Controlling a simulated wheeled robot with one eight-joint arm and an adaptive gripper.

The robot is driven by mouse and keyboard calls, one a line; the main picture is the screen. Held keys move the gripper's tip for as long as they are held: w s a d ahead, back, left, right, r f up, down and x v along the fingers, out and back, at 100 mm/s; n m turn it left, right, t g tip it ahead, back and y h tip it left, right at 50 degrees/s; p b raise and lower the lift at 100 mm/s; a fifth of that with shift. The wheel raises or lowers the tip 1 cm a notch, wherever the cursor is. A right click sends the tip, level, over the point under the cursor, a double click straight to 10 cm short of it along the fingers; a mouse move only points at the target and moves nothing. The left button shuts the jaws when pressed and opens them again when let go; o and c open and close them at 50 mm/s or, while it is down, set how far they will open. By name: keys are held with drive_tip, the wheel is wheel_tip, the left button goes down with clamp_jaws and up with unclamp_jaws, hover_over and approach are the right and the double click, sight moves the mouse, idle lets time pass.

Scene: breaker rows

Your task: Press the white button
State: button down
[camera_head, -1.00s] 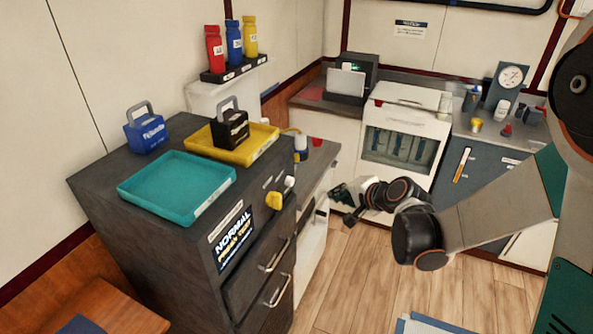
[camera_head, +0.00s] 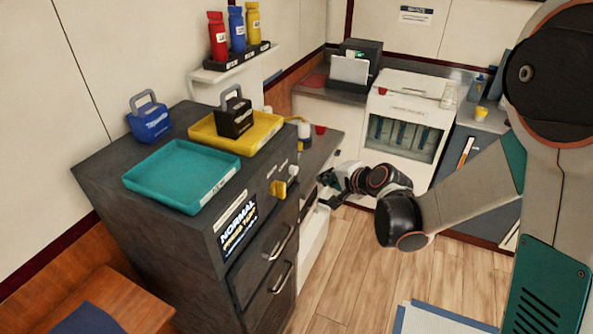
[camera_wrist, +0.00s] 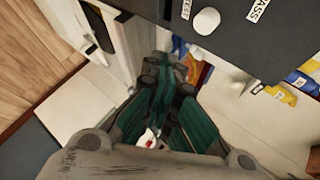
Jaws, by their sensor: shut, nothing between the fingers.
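The white button (camera_wrist: 206,20) is a round knob on the dark panel at the top of the wrist view, between two white labels. The left label seems to read "TEST". In the head view the white button (camera_head: 294,171) is small, on the dark cabinet's front, behind and to the right of a yellow knob (camera_head: 279,188). My gripper (camera_head: 330,200) is to the right of the cabinet front, apart from the button. In the wrist view my gripper (camera_wrist: 168,72) has its green-and-black fingers together and empty, below and left of the button.
A teal tray (camera_head: 181,207) and a yellow tray lie on top. A wooden bench (camera_head: 110,300) stands at lower left. The wood floor (camera_head: 360,290) is open in front.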

drive_tip(key=shift+w+a, duration=0.3)
drive_tip(key=shift+a, duration=0.45)
drive_tip(key=shift+w+a, duration=0.25)
drive_tip(key=shift+a, duration=0.5)
drive_tip(key=shift+w+a, duration=0.3)
drive_tip(key=shift+a, duration=0.45)
drive_tip(key=shift+a, duration=0.1)
drive_tip(key=shift+w+a, duration=0.1)
drive_tip(key=shift+a, duration=0.2)
drive_tip(key=shift+w+a+b, duration=0.3)
drive_tip(key=shift+a+b, duration=0.05)
drive_tip(key=shift+a, duration=0.5)
idle(0.8)
idle(0.4)
drive_tip(key=shift+s+d, duration=0.25)
drive_tip(key=shift+d, duration=0.35)
drive_tip(key=shift+s+d, duration=0.2)
drive_tip(key=shift+d, duration=0.4)
drive_tip(key=d, duration=0.1)
drive_tip(key=s+d, duration=0.1)
drive_tip(key=d, duration=0.1)
drive_tip(key=d+b, duration=0.1)
drive_tip(key=shift+s+d, duration=0.35)
